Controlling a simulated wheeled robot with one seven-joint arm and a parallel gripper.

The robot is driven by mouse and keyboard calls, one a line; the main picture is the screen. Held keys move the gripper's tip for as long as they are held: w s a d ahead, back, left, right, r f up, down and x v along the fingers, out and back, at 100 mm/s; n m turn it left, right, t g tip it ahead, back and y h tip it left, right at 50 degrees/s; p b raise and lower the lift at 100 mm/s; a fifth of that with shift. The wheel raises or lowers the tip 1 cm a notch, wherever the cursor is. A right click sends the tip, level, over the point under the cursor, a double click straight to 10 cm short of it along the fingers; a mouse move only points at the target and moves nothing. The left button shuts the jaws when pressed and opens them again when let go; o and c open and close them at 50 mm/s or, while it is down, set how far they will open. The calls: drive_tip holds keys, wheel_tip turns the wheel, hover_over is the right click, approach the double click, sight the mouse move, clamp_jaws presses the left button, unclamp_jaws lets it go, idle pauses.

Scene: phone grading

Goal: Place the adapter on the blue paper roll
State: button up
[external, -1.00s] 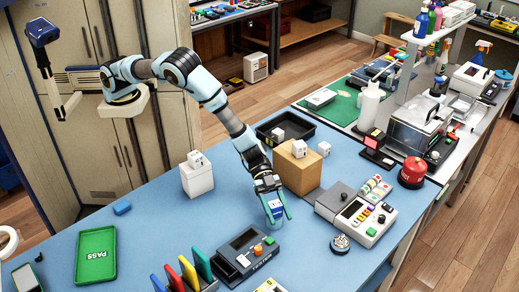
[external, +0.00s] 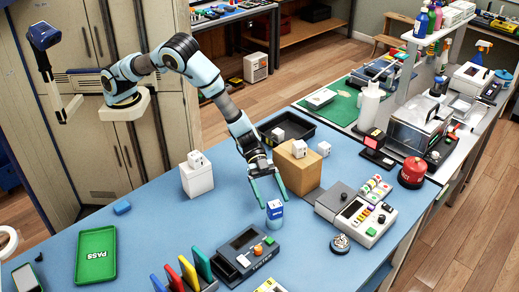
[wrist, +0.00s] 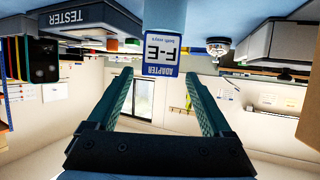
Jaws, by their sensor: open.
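The adapter (external: 274,206) is a small cube with a white top and a blue front. It sits upright on top of the short blue paper roll (external: 274,221), which stands on the blue table. My gripper (external: 274,200) is open and empty. Its teal fingers are spread behind and above the adapter, and the wrist view shows the fingertips (wrist: 158,77) apart with nothing between them.
A tester (external: 246,255) stands left of the roll, near several coloured upright folders. A cardboard box (external: 299,175) with a white cube on top stands behind right. A grey button device (external: 356,214) is at right.

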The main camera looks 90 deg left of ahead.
drive_tip(key=b+v, duration=0.1)
drive_tip(key=v, duration=0.5)
drive_tip(key=shift+a+r, duration=0.1)
drive_tip(key=w+a+r+n+t+y+p, duration=0.2)
drive_tip(key=w+a+r+t+y, duration=0.15)
drive_tip(key=a+r, duration=0.3)
drive_tip(key=s+a+r+n+y, duration=0.2)
drive_tip(key=a+y, duration=0.1)
drive_tip(key=a, duration=0.4)
drive_tip(key=s+a+r+n+y, duration=0.1)
drive_tip(key=s+a+n+y, duration=0.15)
drive_tip(key=a, duration=0.35)
drive_tip(key=s+a+f+n+g+y, duration=0.1)
drive_tip(key=s+a, duration=0.3)
drive_tip(key=s, duration=0.4)
drive_tip(key=s+a+f+n+g+y+b, duration=0.1)
drive_tip(key=s+a+g, duration=0.3)
drive_tip(key=s, duration=0.5)
drive_tip(key=s+a+f+n+g+y+b, duration=0.1)
drive_tip(key=s+a+n+g, duration=0.1)
drive_tip(key=s+a, duration=0.3)
drive_tip(key=s+n, duration=0.1)
drive_tip(key=s, duration=0.2)
drive_tip(key=shift+s+a+f+n, duration=0.2)
drive_tip(key=shift+a+f+n, duration=0.15)
drive_tip(key=shift+a, duration=0.05)
